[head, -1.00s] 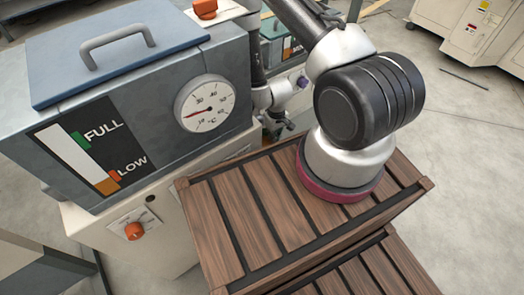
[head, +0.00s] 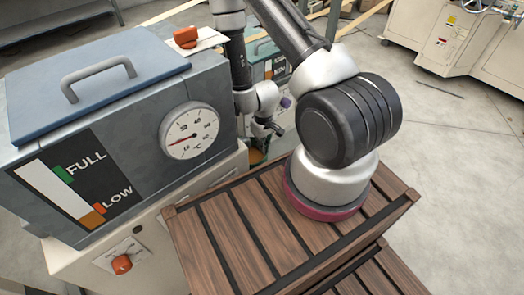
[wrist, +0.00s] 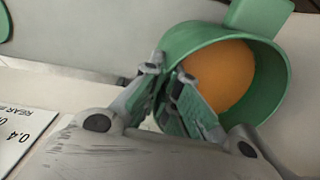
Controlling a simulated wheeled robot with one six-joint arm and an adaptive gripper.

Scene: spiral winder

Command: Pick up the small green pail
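The small green pail (wrist: 270,95) fills the upper right of the wrist view, its mouth tilted toward the camera and orange inside. My gripper (wrist: 166,75) has its fingertips close together at the pail's left rim, one finger outside the wall and the other over its inside. The fingers look shut on the rim, though the exact contact is partly hidden. In the head view, my gripper (head: 266,129) is in the gap behind the grey tank, and the pail's orange inside (head: 257,157) shows just below it.
The grey tank (head: 120,120) with a gauge stands left of the gripper. A brown slatted wooden crate (head: 235,235) is in front, under my arm. Pale machines (head: 455,40) stand at the far right. The floor at right is mostly clear.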

